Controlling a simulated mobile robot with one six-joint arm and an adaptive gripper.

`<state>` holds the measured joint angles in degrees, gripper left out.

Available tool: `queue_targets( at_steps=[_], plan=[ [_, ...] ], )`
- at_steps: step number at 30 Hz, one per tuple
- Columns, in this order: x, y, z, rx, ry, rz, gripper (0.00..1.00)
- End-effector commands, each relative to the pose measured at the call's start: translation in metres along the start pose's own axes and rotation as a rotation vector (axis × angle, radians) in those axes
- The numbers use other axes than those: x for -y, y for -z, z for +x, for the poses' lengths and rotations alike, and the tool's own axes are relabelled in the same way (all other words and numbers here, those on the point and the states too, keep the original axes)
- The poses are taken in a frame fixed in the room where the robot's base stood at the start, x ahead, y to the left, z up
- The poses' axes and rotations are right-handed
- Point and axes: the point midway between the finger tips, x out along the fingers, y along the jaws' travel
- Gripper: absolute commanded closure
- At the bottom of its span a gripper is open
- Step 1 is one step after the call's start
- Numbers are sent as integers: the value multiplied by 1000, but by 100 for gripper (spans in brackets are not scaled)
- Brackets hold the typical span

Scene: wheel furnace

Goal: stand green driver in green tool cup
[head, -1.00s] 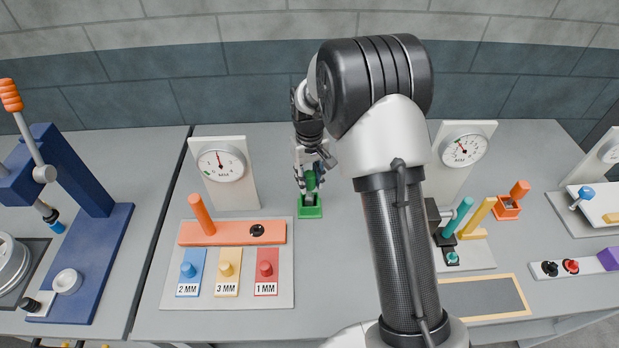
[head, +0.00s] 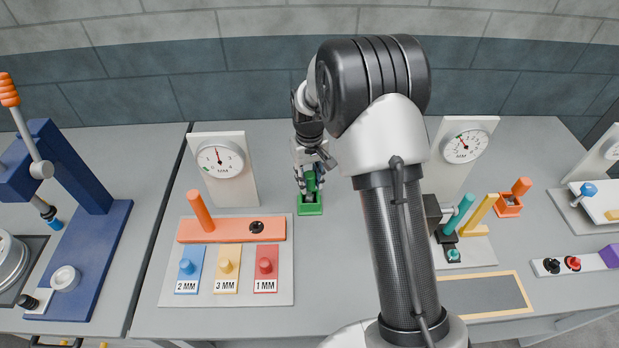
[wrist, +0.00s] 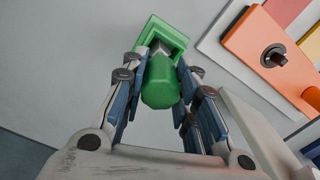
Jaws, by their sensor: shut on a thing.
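My gripper (wrist: 155,75) is shut on the green driver (wrist: 161,86), with a finger on each side of its thick green handle. The driver also shows in the head view (head: 311,180), partly covered by the fingers. The green tool cup (wrist: 169,32) stands on the bench directly beyond the driver's tip, and in the head view the cup (head: 310,207) is right below my gripper. A short grey piece of shaft shows between handle and cup. The shaft's end is hidden, so I cannot tell how deep it sits in the cup.
Left of the cup is a board with an orange bar (head: 232,230) and blue, yellow and red blocks. A gauge (head: 222,165) stands behind it. An orange tool cup (head: 508,205) is at the right. Bare bench surrounds the green cup.

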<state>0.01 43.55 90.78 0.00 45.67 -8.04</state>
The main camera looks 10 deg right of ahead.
Motion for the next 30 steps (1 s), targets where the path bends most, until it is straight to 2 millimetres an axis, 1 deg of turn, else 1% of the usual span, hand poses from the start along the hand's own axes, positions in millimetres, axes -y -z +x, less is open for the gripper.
queue_targets(
  at_steps=[14, 15, 24, 30],
  plan=[
    [0, 0, 10, -1, 0, 0, 100],
    [0, 0, 9, -1, 0, 0, 70],
    [0, 0, 9, -1, 0, 0, 50],
    [0, 0, 9, 0, 0, 0, 49]
  ],
)
